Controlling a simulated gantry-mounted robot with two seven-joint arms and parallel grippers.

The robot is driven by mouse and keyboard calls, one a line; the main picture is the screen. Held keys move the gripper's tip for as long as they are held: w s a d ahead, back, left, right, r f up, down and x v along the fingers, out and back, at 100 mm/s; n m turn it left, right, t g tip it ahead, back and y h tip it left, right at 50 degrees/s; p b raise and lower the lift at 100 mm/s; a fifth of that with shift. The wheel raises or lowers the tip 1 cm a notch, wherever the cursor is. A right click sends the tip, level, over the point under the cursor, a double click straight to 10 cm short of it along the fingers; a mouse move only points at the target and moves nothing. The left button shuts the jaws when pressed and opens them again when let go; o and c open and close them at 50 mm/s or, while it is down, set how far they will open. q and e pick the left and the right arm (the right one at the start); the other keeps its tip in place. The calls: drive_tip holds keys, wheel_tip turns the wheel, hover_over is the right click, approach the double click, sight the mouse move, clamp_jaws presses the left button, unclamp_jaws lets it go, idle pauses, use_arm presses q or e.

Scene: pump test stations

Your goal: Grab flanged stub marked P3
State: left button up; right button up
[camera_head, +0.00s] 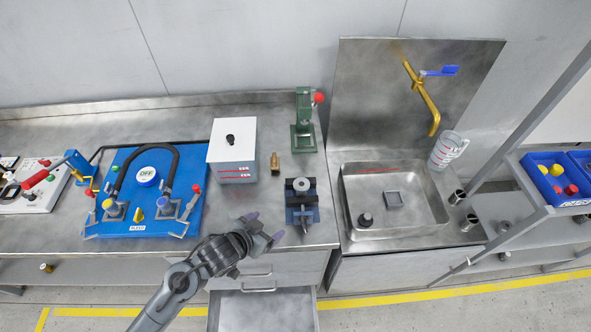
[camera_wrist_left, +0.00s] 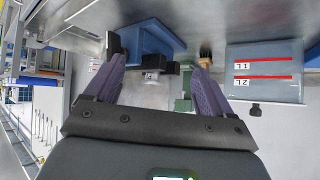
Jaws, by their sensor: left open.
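A round grey flanged piece (camera_head: 301,184) sits on top of the blue vise (camera_head: 303,215) at the bench's front edge. I cannot read a P3 mark on it in the head view. In the left wrist view a small pale tag (camera_wrist_left: 151,75) shows by the vise (camera_wrist_left: 150,42), its lettering too small to read surely. My left gripper (camera_head: 264,228) is open and empty, in front and left of the vise. In the left wrist view the vise lies beyond and between its purple fingers (camera_wrist_left: 157,72).
A blue pump panel (camera_head: 145,190) is left, a sink (camera_head: 394,195) right. A drawer (camera_head: 262,310) is open below.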

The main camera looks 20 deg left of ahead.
sight(301, 185)
use_arm(q)
drive_tip(key=w, duration=0.3)
drive_tip(key=w+d+r+t+h, duration=0.1)
drive_tip(key=w, duration=0.3)
drive_tip(key=w+r+h, duration=0.1)
drive_tip(key=w, duration=0.3)
drive_tip(key=shift+d+r+m+t, duration=0.2)
drive_tip(key=shift+r+m+t, duration=0.05)
drive_tip(key=shift+m+t, duration=0.15)
drive_tip(key=shift+b+x, duration=0.45)
drive_tip(key=shift+x, duration=2.6)
drive_tip(key=shift+d+r, duration=0.1)
drive_tip(key=c, duration=1.3)
